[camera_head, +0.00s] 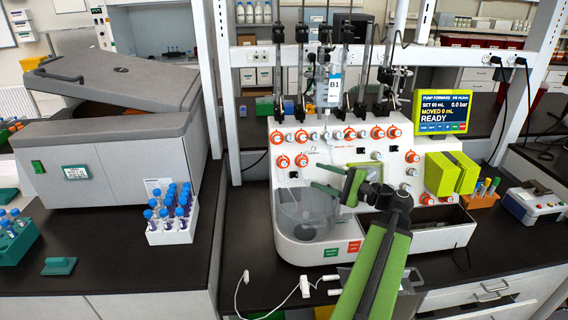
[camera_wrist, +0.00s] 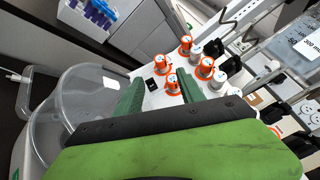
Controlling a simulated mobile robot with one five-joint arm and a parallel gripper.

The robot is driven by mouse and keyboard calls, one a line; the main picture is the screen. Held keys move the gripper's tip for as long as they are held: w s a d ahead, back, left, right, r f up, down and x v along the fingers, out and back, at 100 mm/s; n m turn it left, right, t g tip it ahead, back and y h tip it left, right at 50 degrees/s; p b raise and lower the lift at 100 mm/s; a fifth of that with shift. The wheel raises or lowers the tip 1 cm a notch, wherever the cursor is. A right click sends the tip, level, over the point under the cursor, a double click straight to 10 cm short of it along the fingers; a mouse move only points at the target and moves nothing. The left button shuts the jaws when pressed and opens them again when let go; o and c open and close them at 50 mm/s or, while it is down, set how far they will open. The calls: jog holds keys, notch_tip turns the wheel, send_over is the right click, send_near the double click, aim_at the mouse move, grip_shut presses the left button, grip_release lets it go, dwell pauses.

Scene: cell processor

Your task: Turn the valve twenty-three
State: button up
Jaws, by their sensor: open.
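Several orange valves with pale round caps sit on the white cell processor (camera_head: 288,230). A lower-left pair is a left valve (camera_head: 283,162) and a right valve (camera_head: 302,160). I cannot read valve numbers, so I cannot tell which is twenty-three. My gripper (camera_head: 319,177) is open in front of the panel, just right of and below that pair. In the wrist view, my green fingers (camera_wrist: 161,76) are spread and empty. One orange valve (camera_wrist: 172,84) shows between the finger lines, close to the right finger. Another orange valve (camera_wrist: 160,65) lies just beyond. Contact is not visible.
A clear round bowl (camera_head: 305,212) sits on the processor's front left, below my gripper. A screen (camera_head: 442,112) reads READY at the right. A rack of blue-capped tubes (camera_head: 172,232) and a grey centrifuge (camera_head: 110,130) stand left. A hanging bag (camera_head: 335,92) is above the panel.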

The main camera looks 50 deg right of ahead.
aim_at(287, 164)
jog(key=x, duration=1.4)
jog(key=shift+d, duration=0.15)
jog(key=shift+c, duration=0.5)
grip_shut()
